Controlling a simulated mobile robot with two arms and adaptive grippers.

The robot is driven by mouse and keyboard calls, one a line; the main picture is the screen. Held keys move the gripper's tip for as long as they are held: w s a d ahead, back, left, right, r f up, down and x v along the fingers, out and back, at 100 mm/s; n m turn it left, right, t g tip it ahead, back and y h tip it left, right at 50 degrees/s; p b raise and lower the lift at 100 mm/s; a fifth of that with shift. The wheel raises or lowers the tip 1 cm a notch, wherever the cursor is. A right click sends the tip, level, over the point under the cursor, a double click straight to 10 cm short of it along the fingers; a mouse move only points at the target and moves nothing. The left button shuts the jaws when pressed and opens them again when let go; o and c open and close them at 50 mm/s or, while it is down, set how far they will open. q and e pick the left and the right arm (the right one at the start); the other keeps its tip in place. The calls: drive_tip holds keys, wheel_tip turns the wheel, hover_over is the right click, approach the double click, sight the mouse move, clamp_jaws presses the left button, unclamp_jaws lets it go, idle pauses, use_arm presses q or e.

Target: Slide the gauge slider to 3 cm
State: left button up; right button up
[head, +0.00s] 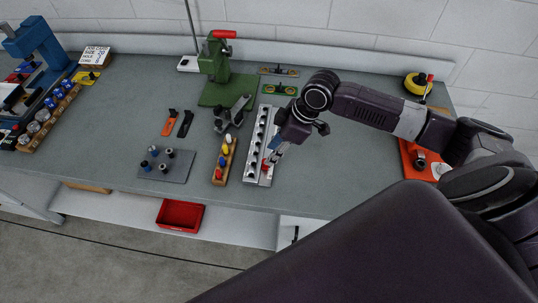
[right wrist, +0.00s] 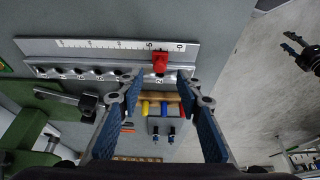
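The gauge is a long pale metal rail (head: 252,150) lying front to back on the bench, with a printed scale (right wrist: 100,44) in the right wrist view. Its red slider (right wrist: 160,62) sits near the scale's 0 end, between the 5 and 0 marks; its exact reading is hard to tell. The slider also shows in the head view (head: 265,164). My right gripper (right wrist: 157,77) is open, its blue fingers apart on either side of the slider; contact cannot be made out. My left gripper (right wrist: 290,43) shows small at the right edge over the floor, its tips parted.
A wooden block with coloured pegs (head: 224,160) stands just left of the rail. A grey plate with several cylinders (head: 167,165) lies further left. A green press (head: 218,65) with a clamp stands behind. Bench right of the rail is mostly clear.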

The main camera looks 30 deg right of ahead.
drive_tip(key=v, duration=0.8)
drive_tip(key=shift+r, duration=0.2)
drive_tip(key=shift+s, duration=0.1)
